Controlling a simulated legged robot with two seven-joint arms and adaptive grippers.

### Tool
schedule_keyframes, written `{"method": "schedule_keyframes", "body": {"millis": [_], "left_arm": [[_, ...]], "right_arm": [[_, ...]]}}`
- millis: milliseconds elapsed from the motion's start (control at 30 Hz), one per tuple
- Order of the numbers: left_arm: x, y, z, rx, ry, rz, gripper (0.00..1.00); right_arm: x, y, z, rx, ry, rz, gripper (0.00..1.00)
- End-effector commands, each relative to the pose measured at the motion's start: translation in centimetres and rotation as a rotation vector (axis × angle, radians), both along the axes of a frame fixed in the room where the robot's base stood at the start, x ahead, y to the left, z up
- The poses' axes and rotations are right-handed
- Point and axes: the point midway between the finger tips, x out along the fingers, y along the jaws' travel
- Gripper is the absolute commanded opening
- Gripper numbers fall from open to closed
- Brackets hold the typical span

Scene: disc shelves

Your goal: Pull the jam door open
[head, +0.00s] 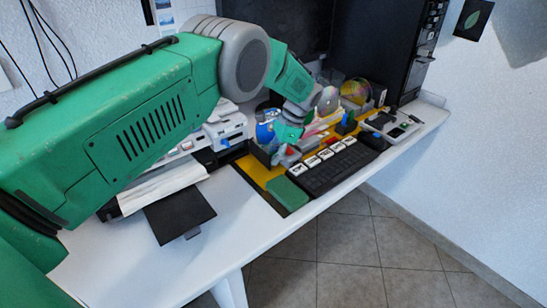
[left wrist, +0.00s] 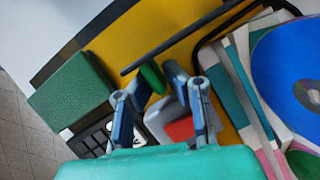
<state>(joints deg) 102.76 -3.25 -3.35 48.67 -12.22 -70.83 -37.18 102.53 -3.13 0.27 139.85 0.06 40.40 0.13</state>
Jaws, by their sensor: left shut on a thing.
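My left gripper (head: 284,152) is low at the yellow-decked unit (head: 262,170), among small parts behind a black keypad. In the left wrist view its two fingers (left wrist: 156,80) close around a small green tab (left wrist: 152,77) beside a thin black bar (left wrist: 185,40). A grey part with a red face (left wrist: 179,128) lies between the fingers, nearer the palm. I cannot tell which panel is the jam door; the arm and gripper hide part of the unit. My right gripper is not in view.
A green block (head: 287,193) and the black keypad (head: 333,170) sit at the front edge. A white printer (head: 226,130) stands behind my arm, with a black flap (head: 179,214) on the table. A blue disc (left wrist: 290,75) is close right of the gripper.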

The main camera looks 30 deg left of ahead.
Motion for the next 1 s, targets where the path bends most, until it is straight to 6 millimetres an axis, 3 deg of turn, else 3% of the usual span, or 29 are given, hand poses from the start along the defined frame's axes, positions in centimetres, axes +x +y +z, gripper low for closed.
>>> {"method": "schedule_keyframes", "body": {"millis": [200,233,267,800,1000], "left_arm": [[-0.3,-0.5,-0.6,-0.009,0.007,-0.004,0.0],[-0.3,-0.5,-0.6,-0.009,0.007,-0.004,0.15],[-0.3,-0.5,-0.6,-0.009,0.007,-0.004,0.16],[0.0,-0.2,0.1,-0.002,-0.002,-0.002,0.16],[0.7,-0.8,2.4,-0.002,-0.005,-0.003,0.16]], "right_arm": [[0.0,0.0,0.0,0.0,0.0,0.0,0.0],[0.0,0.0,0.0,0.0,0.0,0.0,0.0],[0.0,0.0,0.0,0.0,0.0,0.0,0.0],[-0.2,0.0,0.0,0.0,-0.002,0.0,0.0],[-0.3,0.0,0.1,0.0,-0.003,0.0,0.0]]}}
